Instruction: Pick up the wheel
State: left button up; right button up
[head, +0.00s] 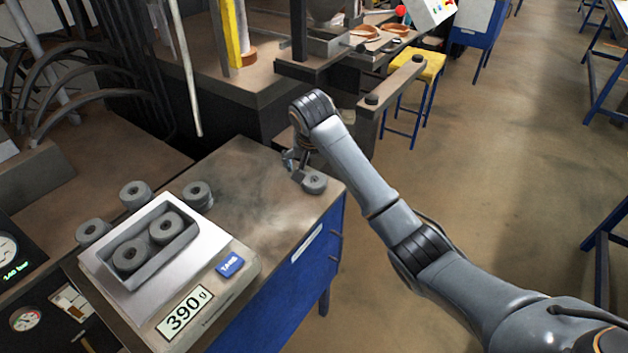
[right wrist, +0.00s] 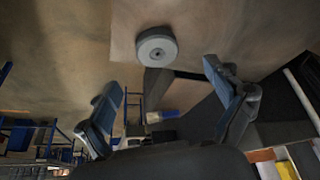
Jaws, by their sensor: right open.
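A grey wheel (head: 315,183) with a small centre hole lies flat near the far right corner of the blue bench's top. It also shows in the right wrist view (right wrist: 157,48), beyond the fingertips and roughly between their lines. My right gripper (head: 294,163) is just behind and left of the wheel in the head view, pointing down. In the right wrist view its two fingers (right wrist: 165,88) are spread wide with nothing between them. I cannot tell whether a finger touches the wheel. My left gripper is not in view.
A scale (head: 205,318) reading 390 g carries a grey tray (head: 152,273) with two similar wheels. More wheels, such as one at the scale's back (head: 197,194), stand around it. The bench top (head: 255,220) between scale and lone wheel is clear. A machine (head: 265,90) stands behind.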

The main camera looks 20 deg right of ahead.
aim_at(314, 179)
jog(key=shift+x, duration=1.2)
jog(key=shift+w+d+f+p, duration=0.2)
jog(key=shift+w+f+p, duration=0.1)
jog(key=shift+f, duration=0.2)
jog(key=x, duration=0.3)
jog(key=shift+d+f, duration=0.2)
jog(key=shift+f, duration=0.05)
jog(key=shift+w+f+p, duration=0.2)
jog(key=shift+p, duration=0.1)
jog(key=c, duration=1.2)
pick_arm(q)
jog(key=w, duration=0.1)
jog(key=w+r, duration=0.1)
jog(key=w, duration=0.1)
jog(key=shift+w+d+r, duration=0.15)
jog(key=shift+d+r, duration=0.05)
pick_arm(e)
jog(key=shift+c, duration=1)
jog(key=shift+r, duration=0.1)
